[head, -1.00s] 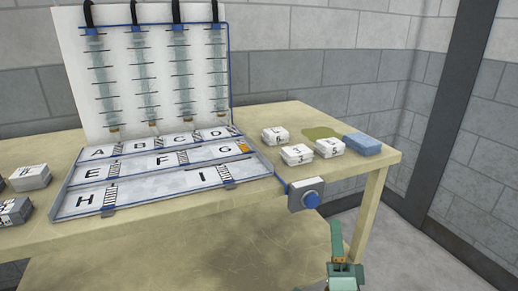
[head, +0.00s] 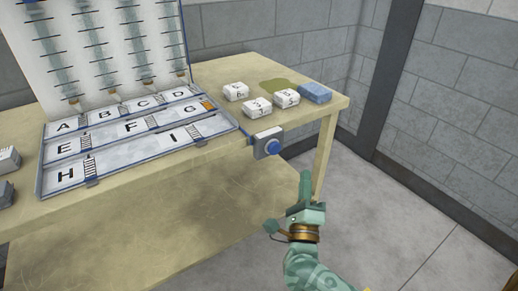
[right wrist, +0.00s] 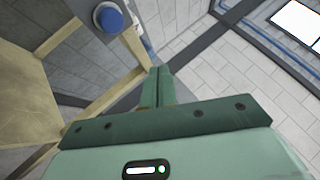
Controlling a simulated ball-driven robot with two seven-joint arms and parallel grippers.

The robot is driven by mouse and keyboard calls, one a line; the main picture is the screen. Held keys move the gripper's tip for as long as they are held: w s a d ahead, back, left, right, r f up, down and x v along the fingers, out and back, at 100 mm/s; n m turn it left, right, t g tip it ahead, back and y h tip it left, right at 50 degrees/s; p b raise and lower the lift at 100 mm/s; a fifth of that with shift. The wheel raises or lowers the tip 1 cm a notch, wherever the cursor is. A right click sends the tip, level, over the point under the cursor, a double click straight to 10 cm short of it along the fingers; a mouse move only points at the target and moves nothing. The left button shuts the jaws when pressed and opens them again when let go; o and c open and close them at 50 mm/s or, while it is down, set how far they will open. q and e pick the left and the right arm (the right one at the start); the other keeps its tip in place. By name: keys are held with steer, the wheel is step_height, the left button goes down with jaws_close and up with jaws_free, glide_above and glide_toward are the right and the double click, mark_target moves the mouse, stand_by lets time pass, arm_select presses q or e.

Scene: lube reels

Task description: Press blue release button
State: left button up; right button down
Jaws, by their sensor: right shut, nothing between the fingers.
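The blue release button (head: 272,147) sticks out of a small grey box (head: 262,142) on the table's front edge, right of the lettered tray. In the right wrist view the button (right wrist: 111,19) shows at the top, left of the fingers. My right gripper (head: 305,178) is shut and empty, with its fingers pointing up. In the head view it is to the right of the button and lower, apart from it. It also shows in the right wrist view (right wrist: 158,72), with its two fingers together. My left gripper is not in view.
The lettered tray (head: 217,131) lies on the table (head: 215,170) below a tall white panel (head: 90,50). Several white blocks (head: 257,107) and a blue block (head: 315,93) lie near the table's right end. A table leg (head: 326,150) stands behind my right gripper. The floor to the right is clear.

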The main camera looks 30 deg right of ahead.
mark_target(274, 149)
steer(key=shift+w, duration=0.1)
